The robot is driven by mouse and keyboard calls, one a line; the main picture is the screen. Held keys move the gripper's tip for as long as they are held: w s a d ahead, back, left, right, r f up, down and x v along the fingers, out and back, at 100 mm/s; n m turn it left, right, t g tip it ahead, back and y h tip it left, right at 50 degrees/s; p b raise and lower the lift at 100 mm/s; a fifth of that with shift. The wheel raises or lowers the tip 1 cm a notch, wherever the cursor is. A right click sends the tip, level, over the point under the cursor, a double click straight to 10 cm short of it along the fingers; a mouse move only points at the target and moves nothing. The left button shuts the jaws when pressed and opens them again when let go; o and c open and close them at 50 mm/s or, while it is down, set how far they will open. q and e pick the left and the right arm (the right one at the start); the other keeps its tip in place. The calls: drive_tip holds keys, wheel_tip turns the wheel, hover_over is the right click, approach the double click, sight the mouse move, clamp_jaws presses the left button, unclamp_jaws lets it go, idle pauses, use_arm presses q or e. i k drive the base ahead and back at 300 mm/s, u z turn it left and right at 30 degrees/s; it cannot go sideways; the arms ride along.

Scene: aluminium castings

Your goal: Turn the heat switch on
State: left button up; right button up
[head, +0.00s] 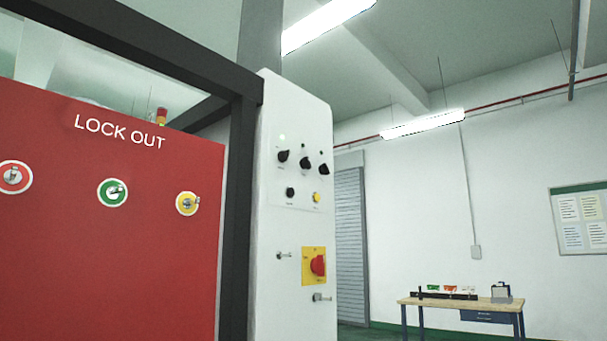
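A white control panel (279,230) stands upright at the centre. Its upper part carries three black rotary knobs: a left knob (283,156), a middle knob (305,162) and a right knob (323,169). Below them are a black button (290,192) and a yellow button (316,197). Lower down, a red rotary switch (318,265) sits on a yellow plate (307,254). The labels are too small to read, so I cannot tell which control is the heat switch. Neither of my grippers is in view.
A red "LOCK OUT" board (110,240) with several key switches fills the left, beside a dark frame post (237,210). Small metal fittings (321,297) project from the panel's lower part. A workbench (455,303) stands at the far right, with open room before the white wall.

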sight(324, 169)
drive_tip(key=z, duration=1.3)
drive_tip(key=i, duration=1.9)
drive_tip(key=u, duration=2.1)
